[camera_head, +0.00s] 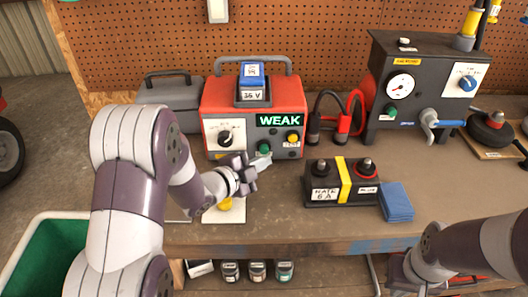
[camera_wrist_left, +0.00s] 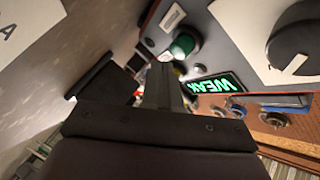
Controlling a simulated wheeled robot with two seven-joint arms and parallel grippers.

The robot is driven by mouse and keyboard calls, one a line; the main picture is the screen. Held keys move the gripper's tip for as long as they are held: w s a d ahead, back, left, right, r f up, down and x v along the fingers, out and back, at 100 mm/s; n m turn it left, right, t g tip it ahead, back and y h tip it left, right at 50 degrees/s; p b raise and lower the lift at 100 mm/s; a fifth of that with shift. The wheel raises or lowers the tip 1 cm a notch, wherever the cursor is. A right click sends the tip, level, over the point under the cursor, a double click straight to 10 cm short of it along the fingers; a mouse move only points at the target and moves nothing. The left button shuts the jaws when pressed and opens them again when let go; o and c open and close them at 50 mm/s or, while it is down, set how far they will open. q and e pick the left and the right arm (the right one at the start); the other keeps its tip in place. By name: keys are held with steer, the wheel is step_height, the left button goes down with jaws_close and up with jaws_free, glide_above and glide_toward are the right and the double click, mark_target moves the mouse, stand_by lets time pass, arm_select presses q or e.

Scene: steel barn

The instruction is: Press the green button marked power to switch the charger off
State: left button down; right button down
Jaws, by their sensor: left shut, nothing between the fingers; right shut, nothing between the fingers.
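The red charger (camera_head: 212,97) stands on the bench with a lit WEAK display (camera_head: 280,120). A green button (camera_head: 264,149) is low on its front, below the display. It also shows in the left wrist view (camera_wrist_left: 184,44), beside a small label plate whose text I cannot read. My left gripper (camera_head: 264,161) is shut and empty, its tips just in front of and slightly below the green button. In the left wrist view the shut fingers (camera_wrist_left: 161,70) end close to the button; I cannot tell whether they touch. My right forearm shows at lower right; its gripper is outside the picture.
A yellow button (camera_head: 293,138) and a dial (camera_head: 225,139) share the charger's front. A black battery (camera_head: 322,196) and blue cloth (camera_head: 397,202) lie to the right. Black and red clamps (camera_head: 343,124) stand beside the charger. A dark machine (camera_head: 425,60) has another green button.

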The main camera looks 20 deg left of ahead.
arm_select(q)
steer(key=shift+w+a, duration=0.1)
steer(key=shift+w, duration=0.25)
steer(key=shift+w+a, duration=0.2)
steer(key=shift+w, duration=0.45)
stand_by(0.8)
steer(key=shift+s+d, duration=0.15)
steer(key=shift+s, duration=0.45)
steer(key=shift+s+d, duration=0.15)
steer(key=shift+s, duration=0.4)
steer(key=shift+s+b, duration=0.1)
steer(key=shift+b, duration=0.2)
steer(key=s, duration=0.2)
steer(key=s+d, duration=0.1)
steer(key=s, duration=0.2)
steer(key=shift+s+d+b, duration=0.3)
steer(key=shift+d, duration=0.05)
